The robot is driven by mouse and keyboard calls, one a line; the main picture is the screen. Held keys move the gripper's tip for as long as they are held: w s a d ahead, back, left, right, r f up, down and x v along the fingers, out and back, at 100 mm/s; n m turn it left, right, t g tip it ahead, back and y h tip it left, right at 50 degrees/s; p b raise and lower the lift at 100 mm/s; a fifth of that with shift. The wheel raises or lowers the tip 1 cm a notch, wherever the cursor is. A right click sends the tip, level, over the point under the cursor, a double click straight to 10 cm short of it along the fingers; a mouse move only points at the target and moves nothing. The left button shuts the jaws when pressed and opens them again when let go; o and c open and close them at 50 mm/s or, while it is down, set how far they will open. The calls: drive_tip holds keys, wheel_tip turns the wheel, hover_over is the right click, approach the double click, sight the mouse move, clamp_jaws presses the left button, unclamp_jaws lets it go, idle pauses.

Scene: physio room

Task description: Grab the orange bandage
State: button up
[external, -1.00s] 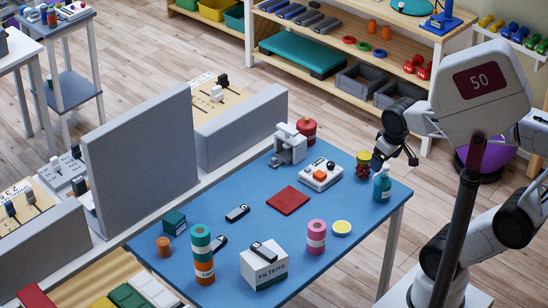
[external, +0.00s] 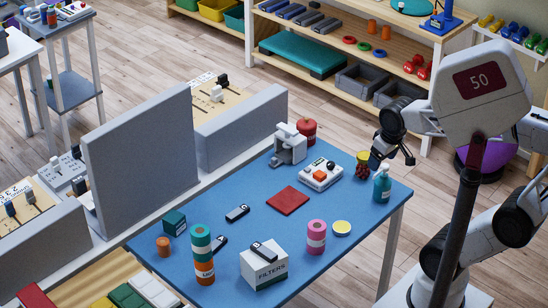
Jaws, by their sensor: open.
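A small plain orange roll (external: 163,246) stands at the left of the blue table. A larger orange roll (external: 204,271) with a white label stands near the front edge, with a teal roll (external: 200,242) stacked on top of it. I cannot tell which orange one is the bandage. My gripper (external: 392,162) is open above the right end of the table, by the red jar (external: 362,172) with a yellow lid and the teal bottle (external: 382,184). It is far from both orange rolls, and nothing shows between its fingers.
The table also holds a white filters box (external: 264,270), a pink roll (external: 316,240), a yellow-topped tin (external: 341,228), a red pad (external: 288,201) and a device with buttons (external: 321,174). A grey panel (external: 140,160) stands along the left side. The table (external: 260,188) has clear patches between things.

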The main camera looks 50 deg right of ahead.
drive_tip(key=w+a+f+m+y, duration=0.3)
drive_tip(key=w+a+m+y, duration=0.2)
drive_tip(key=w+a, duration=0.85)
drive_tip(key=w+a+f+m+y, duration=0.2)
drive_tip(key=w+a+m+y, duration=0.3)
drive_tip(key=w+a, duration=0.85)
drive_tip(key=w+a+f+m+t+y, duration=0.2)
drive_tip(key=w+a+f+m, duration=0.6)
drive_tip(key=a, duration=0.3)
drive_tip(key=m+t, duration=0.2)
drive_tip(key=m, duration=0.4)
approach(164, 248)
drive_tip(key=w, duration=0.2)
drive_tip(key=shift+w+a+f+h, duration=0.25)
drive_tip(key=shift+w+h, duration=0.05)
drive_tip(key=shift+h, duration=0.1)
drive_tip(key=shift+w+a+f+t, duration=0.1)
drive_tip(key=shift+a+f+t, duration=0.15)
drive_tip(key=shift+f, duration=0.25)
drive_tip(key=shift+w, duration=0.1)
drive_tip(key=shift+x, duration=1.25)
drive_tip(key=shift+a+f, duration=0.1)
